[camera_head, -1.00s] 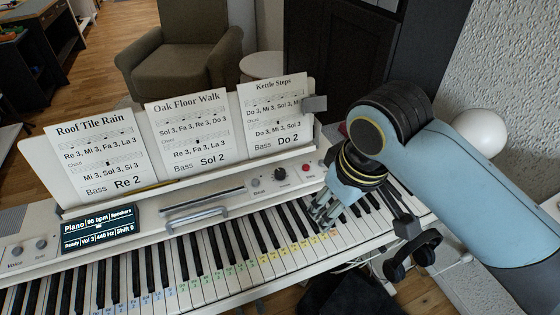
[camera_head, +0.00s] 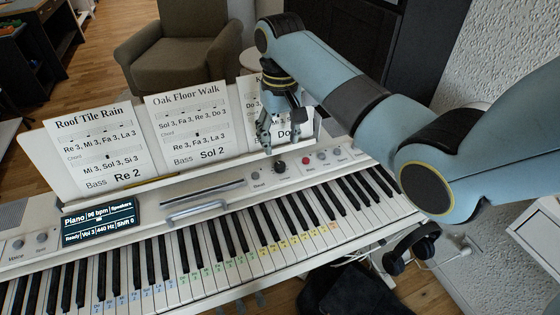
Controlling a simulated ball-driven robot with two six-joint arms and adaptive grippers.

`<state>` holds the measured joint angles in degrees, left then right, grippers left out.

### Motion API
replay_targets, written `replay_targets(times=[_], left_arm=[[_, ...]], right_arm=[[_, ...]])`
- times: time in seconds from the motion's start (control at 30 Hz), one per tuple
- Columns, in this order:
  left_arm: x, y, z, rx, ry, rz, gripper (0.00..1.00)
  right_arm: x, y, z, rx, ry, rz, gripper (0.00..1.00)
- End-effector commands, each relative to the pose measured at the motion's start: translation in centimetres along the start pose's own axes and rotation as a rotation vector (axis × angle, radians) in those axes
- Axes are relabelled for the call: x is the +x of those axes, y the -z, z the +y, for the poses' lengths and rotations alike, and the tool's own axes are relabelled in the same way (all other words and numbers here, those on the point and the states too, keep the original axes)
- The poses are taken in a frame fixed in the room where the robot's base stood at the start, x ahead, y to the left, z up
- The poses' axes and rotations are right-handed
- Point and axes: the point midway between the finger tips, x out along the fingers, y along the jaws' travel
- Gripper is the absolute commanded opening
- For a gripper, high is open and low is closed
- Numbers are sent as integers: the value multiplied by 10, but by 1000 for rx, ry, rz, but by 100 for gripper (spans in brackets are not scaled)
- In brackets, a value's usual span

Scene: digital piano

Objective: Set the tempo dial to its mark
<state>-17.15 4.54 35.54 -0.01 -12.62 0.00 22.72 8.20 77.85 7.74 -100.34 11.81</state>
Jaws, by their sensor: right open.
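The tempo dial (camera_head: 280,167) is a small black round knob on the piano's white control panel, right of the grey handle. Its mark is too small to make out. My right gripper (camera_head: 280,142) is open, pointing down just above and behind the dial, in front of the right song sheet. Its fingers appear apart from the dial, though the exact gap cannot be told. The piano's display (camera_head: 99,222) reads 96 bpm. I do not make out my left gripper.
A red button (camera_head: 306,160) and smaller knobs sit beside the dial. The music stand with song sheets (camera_head: 95,150) rises close behind. A grey handle (camera_head: 197,212) juts up left of the dial. Headphones (camera_head: 411,247) hang at the piano's right end.

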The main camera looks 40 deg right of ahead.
Motion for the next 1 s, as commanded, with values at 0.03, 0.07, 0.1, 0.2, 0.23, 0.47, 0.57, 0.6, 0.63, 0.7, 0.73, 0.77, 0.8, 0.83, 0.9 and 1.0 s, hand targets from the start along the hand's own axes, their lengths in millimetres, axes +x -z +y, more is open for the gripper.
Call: replay_targets(times=[0.03, 0.07, 0.1, 0.2, 0.23, 0.47, 0.57, 0.6, 0.63, 0.7, 0.73, 0.77, 0.8, 0.83, 0.9, 1.0], left_arm=[[3, -1, 0, 0, 0, -1, 40], [3, -1, 0, 0, 0, -1, 40], [4, -1, 0, 0, 0, -1, 40], [8, -2, 0, 0, 0, -1, 40], [8, -2, 0, 0, 0, -2, 40], [12, -3, 1, 0, 0, -2, 40], [12, -3, 1, 0, 0, -3, 40], [12, -3, 1, 0, 0, -3, 40], [12, -3, 1, 0, 0, -3, 40], [12, -3, 1, 0, 0, -3, 40], [12, -3, 1, 0, 0, -3, 40], [12, -3, 1, 0, 0, -3, 40], [12, -3, 1, 0, 0, -3, 40], [12, -3, 1, 0, 0, -3, 40], [12, -3, 1, 0, 0, -3, 40], [12, -3, 1, 0, 0, -3, 40]], right_arm=[[12, -1, 0, 0, 0, -4, 51], [19, -1, 0, 0, -1, -3, 51], [27, -1, 0, 0, -1, -3, 51], [46, -1, 0, 0, -1, -2, 51], [51, -1, 0, 0, -1, -1, 51], [74, 0, 0, -1, 0, 1, 51], [76, 0, 0, -1, 0, 2, 51], [76, 0, 0, -1, 0, 2, 51], [76, 0, 0, -1, 0, 2, 51], [76, 0, 0, -1, 0, 2, 51], [76, 0, 0, -1, 0, 2, 51], [76, 0, 0, -1, 0, 2, 51], [76, 0, 0, -1, 0, 2, 47], [76, 0, 0, -1, 0, 2, 43], [76, 0, 0, -1, 0, 2, 34], [76, 0, 0, -1, 0, 2, 21]])
